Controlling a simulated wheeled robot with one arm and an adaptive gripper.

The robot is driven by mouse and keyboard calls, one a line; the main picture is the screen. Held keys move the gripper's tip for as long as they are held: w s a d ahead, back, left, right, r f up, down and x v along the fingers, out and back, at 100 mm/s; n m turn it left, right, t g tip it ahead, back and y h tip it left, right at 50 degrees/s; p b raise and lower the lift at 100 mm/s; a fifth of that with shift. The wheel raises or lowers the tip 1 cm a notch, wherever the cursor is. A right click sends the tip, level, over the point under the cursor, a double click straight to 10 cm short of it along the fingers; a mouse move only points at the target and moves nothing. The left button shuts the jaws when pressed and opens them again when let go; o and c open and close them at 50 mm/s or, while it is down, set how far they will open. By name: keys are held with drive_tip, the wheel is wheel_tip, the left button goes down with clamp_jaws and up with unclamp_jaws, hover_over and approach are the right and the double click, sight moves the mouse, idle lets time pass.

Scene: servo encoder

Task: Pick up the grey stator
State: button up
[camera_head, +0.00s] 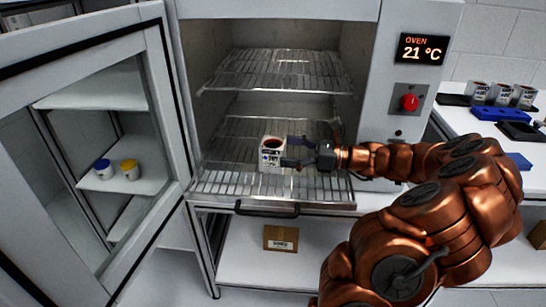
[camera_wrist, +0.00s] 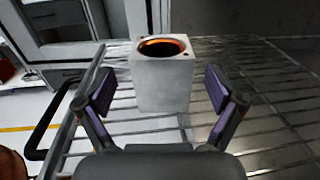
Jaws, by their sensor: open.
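The grey stator (camera_head: 271,157) is a pale block with a round, copper-lined opening in its top. It stands upright on the lower, pulled-out wire rack of the oven. In the wrist view the stator (camera_wrist: 165,80) is straight ahead, between and slightly beyond the fingertips. My gripper (camera_head: 292,152) reaches in from the right and is open, with one finger on each side of the stator's near end. In the wrist view my gripper (camera_wrist: 160,92) shows clear gaps between both finger pads and the block. The stator's underside is hidden.
The lower rack (camera_head: 225,187) has a dark front handle (camera_head: 266,209). An upper rack (camera_head: 285,72) is above it. The oven door (camera_head: 150,228) stands open at left. The oven display (camera_head: 421,49) reads 21 °C. Several similar blocks (camera_head: 502,94) stand on the right bench. A cardboard box (camera_head: 280,238) is below.

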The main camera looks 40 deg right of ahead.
sight(273, 149)
drive_tip(key=x, duration=0.4)
drive_tip(key=shift+w+f, duration=0.1)
drive_tip(key=shift+w, duration=0.05)
drive_tip(key=shift+c, duration=0.4)
drive_tip(key=c, duration=1.7)
clamp_jaws()
